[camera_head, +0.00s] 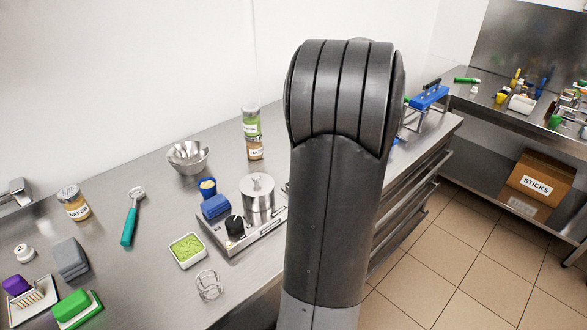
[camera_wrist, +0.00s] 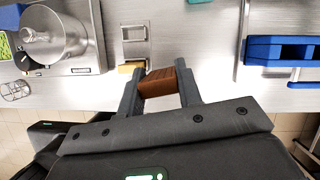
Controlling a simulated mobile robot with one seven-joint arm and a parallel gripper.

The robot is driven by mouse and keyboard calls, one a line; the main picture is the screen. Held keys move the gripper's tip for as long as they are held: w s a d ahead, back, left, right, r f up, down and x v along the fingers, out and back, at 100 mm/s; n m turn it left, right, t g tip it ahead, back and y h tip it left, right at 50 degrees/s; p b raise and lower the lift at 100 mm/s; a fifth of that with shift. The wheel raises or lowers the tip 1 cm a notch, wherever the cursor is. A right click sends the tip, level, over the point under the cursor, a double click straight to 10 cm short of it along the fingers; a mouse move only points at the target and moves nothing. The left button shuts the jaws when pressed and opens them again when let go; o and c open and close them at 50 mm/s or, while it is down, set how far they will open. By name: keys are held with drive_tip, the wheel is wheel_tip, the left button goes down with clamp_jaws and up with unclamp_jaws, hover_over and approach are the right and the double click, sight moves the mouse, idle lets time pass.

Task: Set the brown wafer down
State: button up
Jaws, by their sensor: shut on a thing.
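The brown wafer (camera_wrist: 158,83) is a ribbed brown block. It sits between the two fingers of my gripper (camera_wrist: 158,76) in the wrist view, and the fingers are shut on it. The gripper and wafer appear near the front edge of the steel counter (camera_wrist: 212,70). Whether the wafer touches the counter cannot be told. In the head view my arm hides the gripper and the wafer.
A small tan piece (camera_wrist: 130,67) lies close left of the wafer, below a metal fitting (camera_wrist: 134,33). A steel pot (camera_head: 257,197) stands on a hotplate to the left. A blue frame (camera_wrist: 282,50) is to the right. Bare counter lies between fitting and frame.

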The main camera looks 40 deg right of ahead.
drive_tip(key=w+a+f, duration=0.1)
drive_tip(key=w+f, duration=0.1)
drive_tip(key=w, duration=0.3)
drive_tip(key=w+f+n, duration=0.1)
drive_tip(key=w+f, duration=0.2)
drive_tip(key=w, duration=0.1)
drive_tip(key=w+a+f+n, duration=0.1)
drive_tip(key=w+f, duration=0.1)
drive_tip(key=w, duration=0.3)
drive_tip(key=shift+w+a+f+y, duration=0.2)
drive_tip(key=shift+w+a+y, duration=0.1)
drive_tip(key=shift+y, duration=0.1)
drive_tip(key=shift+f, duration=2)
drive_tip(key=o, duration=0.9)
drive_tip(key=shift+f, duration=0.15)
drive_tip(key=shift+o, duration=0.2)
